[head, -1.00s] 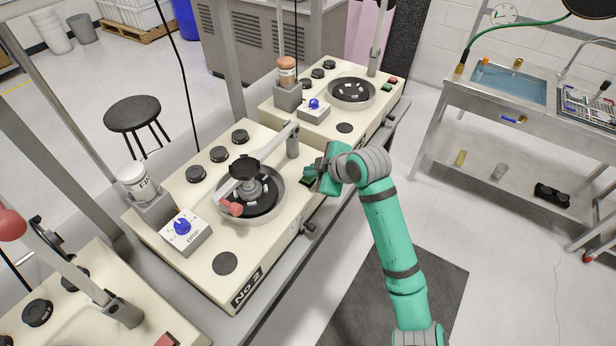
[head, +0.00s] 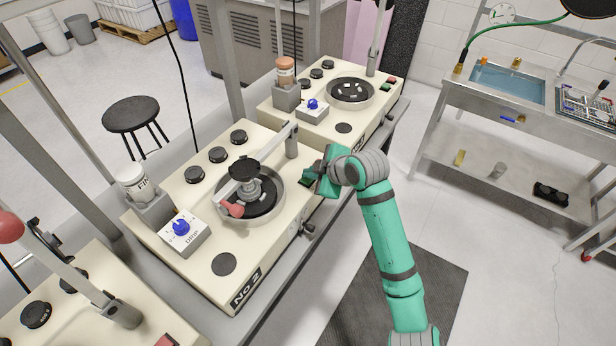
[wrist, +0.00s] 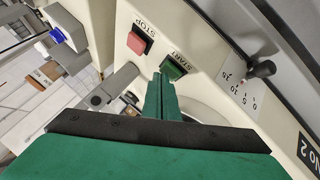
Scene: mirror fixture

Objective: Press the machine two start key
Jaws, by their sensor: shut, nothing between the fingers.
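Machine two (head: 217,282), a cream polishing machine labelled No 2, stands in the middle of the head view. In the wrist view its green start key (wrist: 175,69), labelled START, sits beside the red stop key (wrist: 140,40). My gripper (wrist: 162,82) is shut and empty, its fingertips at the start key's lower left edge and covering a little of it. I cannot tell whether they touch or push the key. In the head view my gripper (head: 309,175) is at the machine's right edge, and the stop key is hidden behind it.
An arm with a red knob (head: 233,210) crosses the machine's round bowl (head: 280,205). A dial (wrist: 245,92) and black lever (wrist: 262,69) sit near the start key. Similar machines stand behind (head: 320,130) and at front left (head: 75,315). A sink bench (head: 455,98) is at right.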

